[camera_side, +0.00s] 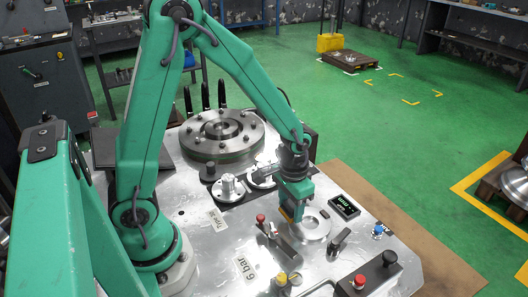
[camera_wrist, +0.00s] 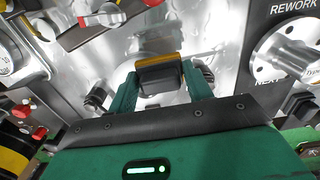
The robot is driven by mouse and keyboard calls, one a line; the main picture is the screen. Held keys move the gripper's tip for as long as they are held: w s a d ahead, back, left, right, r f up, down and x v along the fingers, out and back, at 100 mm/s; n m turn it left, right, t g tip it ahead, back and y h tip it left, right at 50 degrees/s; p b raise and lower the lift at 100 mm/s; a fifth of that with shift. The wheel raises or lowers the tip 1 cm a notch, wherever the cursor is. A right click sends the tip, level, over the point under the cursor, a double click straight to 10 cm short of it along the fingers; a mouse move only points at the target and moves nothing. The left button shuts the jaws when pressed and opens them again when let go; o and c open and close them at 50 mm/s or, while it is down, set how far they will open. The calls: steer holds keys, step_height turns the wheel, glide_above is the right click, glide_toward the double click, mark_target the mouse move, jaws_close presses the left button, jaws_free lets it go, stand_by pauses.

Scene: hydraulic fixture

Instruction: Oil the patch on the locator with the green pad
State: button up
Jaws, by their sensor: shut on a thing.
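In the wrist view my gripper (camera_wrist: 160,80) is shut on a dark block with an orange edge (camera_wrist: 160,70). I see no green on this block, so I cannot tell if it is the green pad. The bright metal behind the block is partly hidden by it. I cannot make out an oil patch, or whether the block touches the disc.
A large bolted flange (camera_side: 222,133) stands at the back of the plate. A flanged metal part (camera_wrist: 290,55) is at the right of the wrist view.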

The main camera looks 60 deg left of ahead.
mark_target(296, 228)
steer(key=shift+f, duration=1.05)
stand_by(0.7)
steer(key=shift+d, duration=0.1)
steer(key=shift+d+r, duration=0.1)
steer(key=shift+d, duration=1.55)
steer(key=shift+d, duration=0.1)
steer(key=shift+d, duration=1.65)
steer(key=shift+f, duration=0.2)
steer(key=shift+a+r, duration=0.1)
steer(key=shift+a, duration=1.7)
steer(key=shift+a, duration=0.15)
